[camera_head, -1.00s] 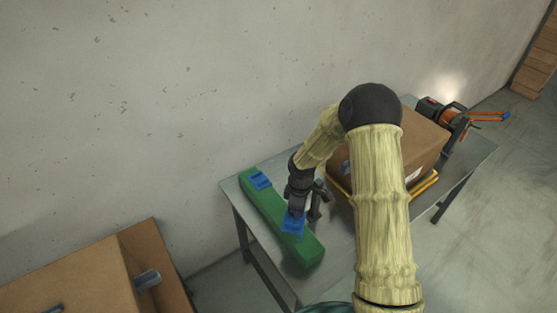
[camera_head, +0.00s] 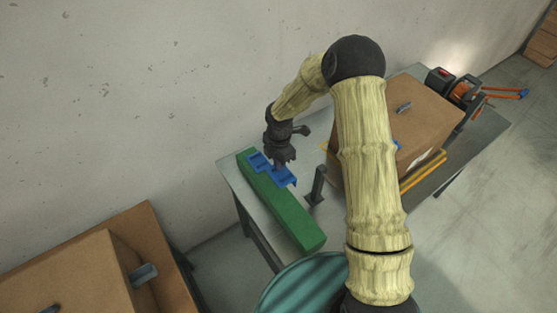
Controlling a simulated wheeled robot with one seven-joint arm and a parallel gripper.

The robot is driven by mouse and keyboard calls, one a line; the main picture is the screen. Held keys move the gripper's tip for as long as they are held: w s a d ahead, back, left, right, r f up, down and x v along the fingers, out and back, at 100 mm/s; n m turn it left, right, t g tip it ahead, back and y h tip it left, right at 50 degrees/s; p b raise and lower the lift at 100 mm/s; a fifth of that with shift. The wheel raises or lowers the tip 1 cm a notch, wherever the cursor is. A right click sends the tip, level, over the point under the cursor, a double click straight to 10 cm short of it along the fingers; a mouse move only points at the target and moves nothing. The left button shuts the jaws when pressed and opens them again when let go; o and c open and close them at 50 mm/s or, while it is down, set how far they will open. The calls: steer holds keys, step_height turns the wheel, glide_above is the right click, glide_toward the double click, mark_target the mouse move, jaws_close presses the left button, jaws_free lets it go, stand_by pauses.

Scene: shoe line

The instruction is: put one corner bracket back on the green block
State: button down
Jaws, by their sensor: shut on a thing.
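The long green block (camera_head: 287,213) lies along the left part of the grey table. A blue corner bracket (camera_head: 257,162) sits at its far end. My gripper (camera_head: 279,164) points down over the far part of the block, shut on a second blue corner bracket (camera_head: 282,178). The held bracket is just nearer than the first, close to or touching the block's top; I cannot tell whether it rests there. The fingertips are small and partly merge with the bracket.
A brown box (camera_head: 420,118) with a small grey piece (camera_head: 403,107) on top stands right of my arm. A dark upright post (camera_head: 317,187) stands right of the block. An orange-handled tool (camera_head: 505,93) is at the back right. A teal drum (camera_head: 300,285) is in front.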

steer(key=shift+f+b, duration=2.2)
steer(key=shift+f, duration=0.55)
steer(key=shift+f+b, duration=0.95)
steer(key=shift+f, duration=0.8)
steer(key=shift+f, duration=0.35)
steer(key=c, duration=1.1)
jaws_free()
steer(key=shift+r, duration=0.1)
steer(key=shift+r+p, duration=2.8)
steer(key=shift+r, duration=0.6)
